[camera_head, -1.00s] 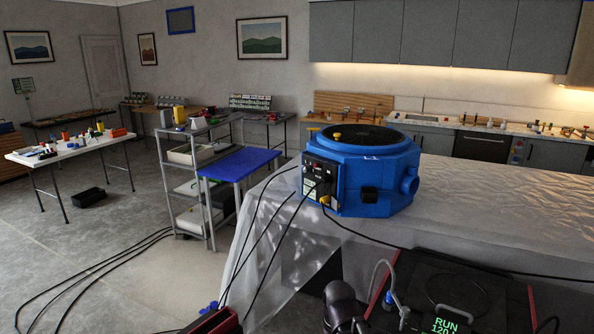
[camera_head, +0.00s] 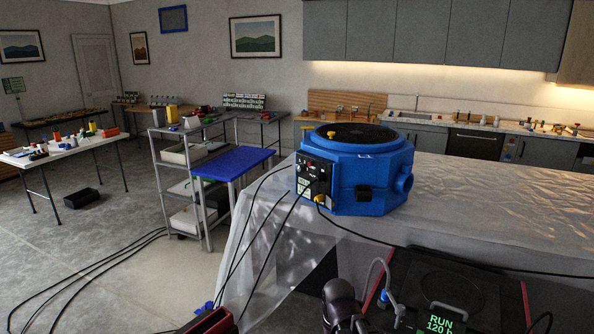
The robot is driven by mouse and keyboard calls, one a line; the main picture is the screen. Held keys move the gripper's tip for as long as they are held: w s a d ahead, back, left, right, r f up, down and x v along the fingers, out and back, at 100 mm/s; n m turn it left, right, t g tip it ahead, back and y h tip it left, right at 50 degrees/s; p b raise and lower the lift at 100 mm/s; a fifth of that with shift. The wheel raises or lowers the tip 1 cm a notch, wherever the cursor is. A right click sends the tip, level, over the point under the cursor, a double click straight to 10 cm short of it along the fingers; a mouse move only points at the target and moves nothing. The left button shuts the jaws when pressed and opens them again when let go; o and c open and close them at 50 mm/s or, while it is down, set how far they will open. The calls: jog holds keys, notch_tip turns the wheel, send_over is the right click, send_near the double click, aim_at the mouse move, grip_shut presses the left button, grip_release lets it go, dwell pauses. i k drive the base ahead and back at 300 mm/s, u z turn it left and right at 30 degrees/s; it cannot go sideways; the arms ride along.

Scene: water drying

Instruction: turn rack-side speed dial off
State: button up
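A blue drum-shaped machine (camera_head: 365,170) with a dark round top stands on a counter covered in clear plastic sheeting. A dark control panel (camera_head: 315,176) is on its left face, toward the grey wheeled rack (camera_head: 205,185). The panel carries small knobs, lights and a pale label, too small to tell which knob is the speed dial or how it is set. A yellow part (camera_head: 319,199) sits at the panel's lower right. My gripper is not clearly in view; nothing is seen touching the panel.
A blue-topped table (camera_head: 235,163) stands between the rack and the counter. Black cables (camera_head: 262,215) run from the panel down to the floor. A display (camera_head: 440,325) reading RUN 120 h is at the bottom right. Open floor lies at the left.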

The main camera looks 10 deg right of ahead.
aim_at(299, 167)
jog(key=z, duration=0.2)
jog(key=k, duration=0.55)
jog(key=u, duration=1.3)
jog(key=i, duration=1.35)
